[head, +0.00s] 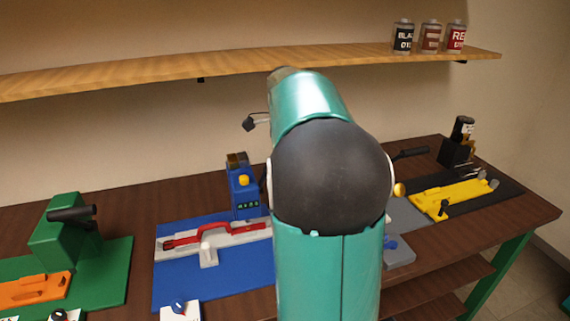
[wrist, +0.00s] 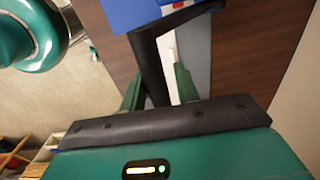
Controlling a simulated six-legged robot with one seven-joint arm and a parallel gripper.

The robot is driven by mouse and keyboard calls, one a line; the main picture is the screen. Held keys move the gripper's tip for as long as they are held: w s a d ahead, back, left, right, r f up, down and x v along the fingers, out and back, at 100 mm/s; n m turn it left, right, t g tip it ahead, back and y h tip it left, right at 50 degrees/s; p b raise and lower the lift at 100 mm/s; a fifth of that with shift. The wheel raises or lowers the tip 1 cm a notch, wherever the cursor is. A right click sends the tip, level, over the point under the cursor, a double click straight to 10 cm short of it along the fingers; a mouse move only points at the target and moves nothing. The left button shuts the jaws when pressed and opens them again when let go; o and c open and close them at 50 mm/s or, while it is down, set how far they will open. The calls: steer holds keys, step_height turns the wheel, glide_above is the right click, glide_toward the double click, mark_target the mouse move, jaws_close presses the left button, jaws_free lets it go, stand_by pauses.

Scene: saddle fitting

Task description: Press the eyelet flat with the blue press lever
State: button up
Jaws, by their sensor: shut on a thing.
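The blue press (head: 245,190) stands behind the blue mat, just left of my arm in the head view. Its blue body (wrist: 150,12) also shows at the top of the wrist view. A black lever (wrist: 149,62) runs down from it between the green fingers of my gripper (wrist: 158,88). My gripper is shut on this lever. In the head view my gripper is hidden behind my arm. I cannot make out the eyelet in either view.
The blue mat (head: 215,285) bears a pale fixture with a red strap (head: 215,233). A green press (head: 65,235) stands at left, and a black press (head: 457,150) with a yellow fixture (head: 450,197) at right. A wooden shelf (head: 200,70) with tins crosses the wall above.

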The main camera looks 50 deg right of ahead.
steer(key=o, duration=0.6)
steer(key=shift+w+d, duration=0.15)
steer(key=shift+c, duration=0.2)
steer(key=shift+r, duration=0.1)
steer(key=shift+s+r, duration=0.2)
steer(key=shift+r, duration=2.7)
